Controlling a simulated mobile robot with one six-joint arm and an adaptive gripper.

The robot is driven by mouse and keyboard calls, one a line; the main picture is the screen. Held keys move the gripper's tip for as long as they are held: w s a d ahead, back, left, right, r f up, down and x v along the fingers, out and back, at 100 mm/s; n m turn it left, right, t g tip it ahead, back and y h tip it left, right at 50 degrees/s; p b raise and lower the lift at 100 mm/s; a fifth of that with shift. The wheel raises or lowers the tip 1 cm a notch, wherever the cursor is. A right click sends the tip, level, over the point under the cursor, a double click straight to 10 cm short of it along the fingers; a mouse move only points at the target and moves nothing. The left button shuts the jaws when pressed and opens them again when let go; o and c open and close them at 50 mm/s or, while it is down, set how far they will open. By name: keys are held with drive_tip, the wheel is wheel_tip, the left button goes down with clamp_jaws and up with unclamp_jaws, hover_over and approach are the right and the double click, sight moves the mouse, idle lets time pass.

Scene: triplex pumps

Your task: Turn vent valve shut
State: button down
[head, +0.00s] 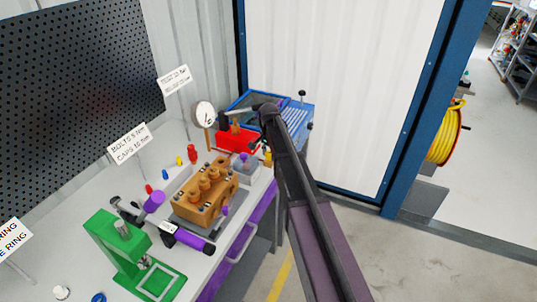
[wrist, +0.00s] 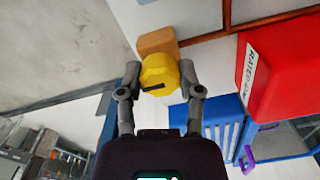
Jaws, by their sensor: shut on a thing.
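The vent valve's yellow faceted knob (wrist: 158,72) sits between my two fingertips in the wrist view, with a short black mark on its near face. My gripper (wrist: 160,78) is shut on it, one finger on each side. An orange-brown block (wrist: 156,41) shows just behind the knob. In the head view a small yellow piece (head: 268,159) shows at the bench's far right end, below my arm. My gripper's fingertips are mostly hidden there by the arm.
A red unit (head: 236,138) stands beside my arm, near a dial gauge (head: 203,115). A brass pump block (head: 203,193), a green press (head: 128,255) and a purple-handled tool (head: 188,238) occupy the nearer bench. A blue ribbed tray (head: 290,116) lies behind. Floor right of the bench is clear.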

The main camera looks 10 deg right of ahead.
drive_tip(key=shift+c, duration=1.3)
unclamp_jaws()
drive_tip(key=shift+w+a, duration=0.1)
drive_tip(key=shift+d, duration=0.2)
